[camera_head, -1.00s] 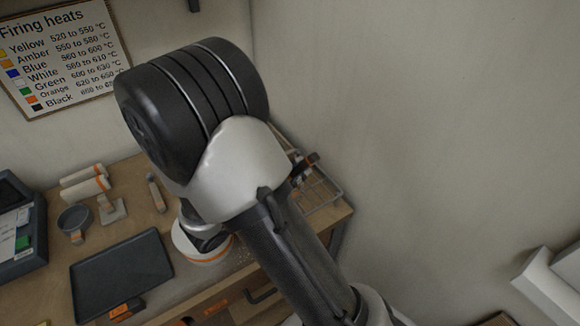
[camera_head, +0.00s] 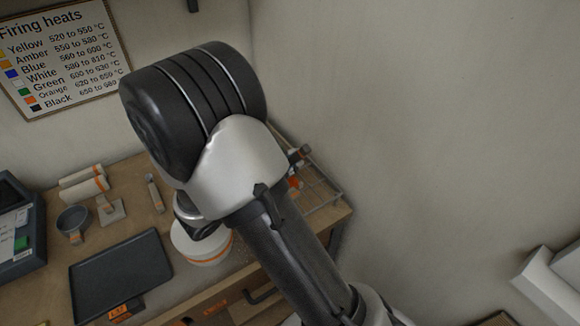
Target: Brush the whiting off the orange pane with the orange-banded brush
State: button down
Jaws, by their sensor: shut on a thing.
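My arm fills the middle of the view and hides much of the bench behind it. My gripper cannot be made out; it is hidden behind the arm. A small dark piece (camera_head: 299,154) shows past the arm's right side above the wire rack; I cannot tell whether it is part of my gripper or a tool. A small orange patch (camera_head: 294,182) shows at the rack, too little of it to identify. Neither the orange pane nor the orange-banded brush can be clearly identified.
A wire rack (camera_head: 325,196) stands at the bench's right end by the wall. A white round stand with an orange band (camera_head: 203,252), a dark tray (camera_head: 121,276), a grey cup (camera_head: 73,219), rolls (camera_head: 84,189) and a small tool (camera_head: 155,193) are on the bench.

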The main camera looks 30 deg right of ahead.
aim_at(306, 154)
jog(key=shift+w+f, duration=0.15)
jog(key=shift+w, duration=1.05)
jog(key=shift+s+b, duration=0.35)
jog(key=shift+s, duration=2.9)
jog(key=shift+r, duration=0.2)
notch_tip(306, 154, up, 5)
jog(key=p, duration=0.4)
